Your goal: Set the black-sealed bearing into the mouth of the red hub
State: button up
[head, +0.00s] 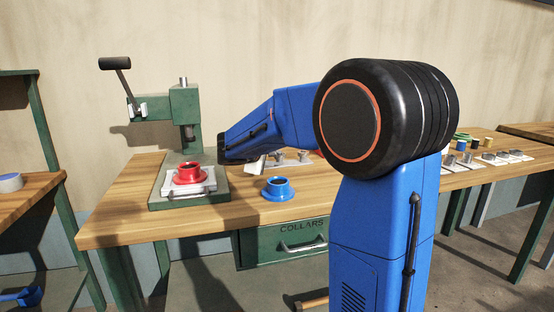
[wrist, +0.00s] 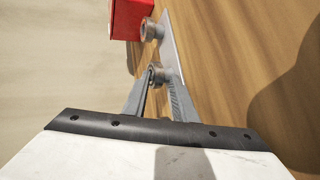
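The red hub (head: 188,174) sits mouth up on a pale plate on the press base in the head view. My gripper shows only in part in the head view, beyond my blue arm link. In the wrist view its two fingers (wrist: 157,80) reach down on either side of a small metal bearing (wrist: 155,71). The fingertips are close to its sides; whether they press on it is unclear. The colour of its seal is too small to tell. A second bearing (wrist: 151,30) stands farther along the same pale strip (wrist: 172,45).
The green press (head: 185,105) stands behind the red hub, its ram above it. A blue hub (head: 278,188) is on the bench between press and arm. A red block (wrist: 130,18) is beside the strip. Several parts lie on pale cards (head: 480,160) at right.

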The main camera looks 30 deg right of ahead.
jog(key=shift+d, duration=0.1)
grip_shut()
jog(key=shift+r, duration=1.2)
jog(key=v, duration=1.5)
jog(key=shift+f, duration=0.35)
